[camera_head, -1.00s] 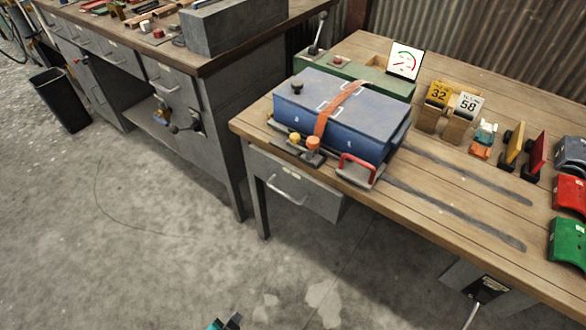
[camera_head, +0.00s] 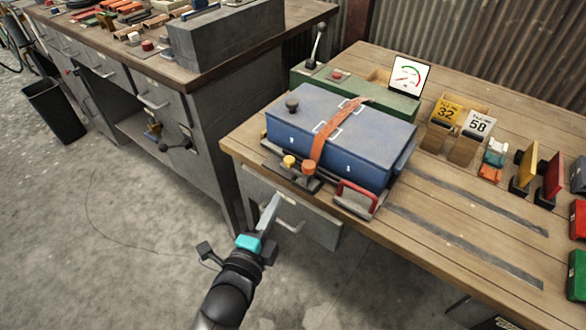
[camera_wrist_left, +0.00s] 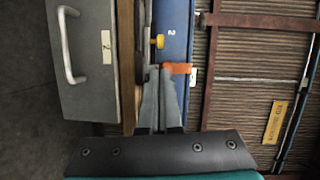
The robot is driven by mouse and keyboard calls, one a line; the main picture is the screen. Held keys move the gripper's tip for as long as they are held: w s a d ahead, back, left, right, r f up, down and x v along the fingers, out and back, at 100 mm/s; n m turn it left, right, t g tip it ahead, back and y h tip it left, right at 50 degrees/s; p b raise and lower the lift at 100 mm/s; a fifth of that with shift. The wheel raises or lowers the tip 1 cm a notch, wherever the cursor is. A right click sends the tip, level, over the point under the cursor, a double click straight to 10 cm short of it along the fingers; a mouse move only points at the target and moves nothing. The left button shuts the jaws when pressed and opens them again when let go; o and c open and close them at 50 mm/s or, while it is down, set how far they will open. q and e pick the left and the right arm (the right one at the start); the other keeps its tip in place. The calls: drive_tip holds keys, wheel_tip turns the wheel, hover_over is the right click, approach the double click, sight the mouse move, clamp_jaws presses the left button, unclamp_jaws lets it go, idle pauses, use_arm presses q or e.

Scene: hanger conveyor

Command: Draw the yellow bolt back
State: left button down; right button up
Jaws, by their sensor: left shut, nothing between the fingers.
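The yellow bolt's knob (camera_head: 289,161) stands at the front edge of the bench, at the near side of a blue case (camera_head: 345,135). An orange knob (camera_head: 309,168) is just to its right. My left gripper (camera_head: 275,200) is shut and empty, in front of the bench edge, below and short of the yellow knob. In the left wrist view the yellow knob (camera_wrist_left: 157,42) shows just beyond the closed fingertips (camera_wrist_left: 160,72), apart from them in the head view. The bolt's shaft is too small to make out. My right gripper is out of view.
An orange strap (camera_head: 330,134) crosses the case. A red handle (camera_head: 356,196) is right of the knobs. A drawer (camera_head: 310,222) with a handle lies under the bench top, close to my left gripper. The floor in front is clear.

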use_arm(q)
drive_tip(key=shift+r, duration=0.2)
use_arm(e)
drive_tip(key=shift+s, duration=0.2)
use_arm(q)
drive_tip(key=shift+b+x, duration=1.5)
drive_tip(key=shift+x, duration=3.55)
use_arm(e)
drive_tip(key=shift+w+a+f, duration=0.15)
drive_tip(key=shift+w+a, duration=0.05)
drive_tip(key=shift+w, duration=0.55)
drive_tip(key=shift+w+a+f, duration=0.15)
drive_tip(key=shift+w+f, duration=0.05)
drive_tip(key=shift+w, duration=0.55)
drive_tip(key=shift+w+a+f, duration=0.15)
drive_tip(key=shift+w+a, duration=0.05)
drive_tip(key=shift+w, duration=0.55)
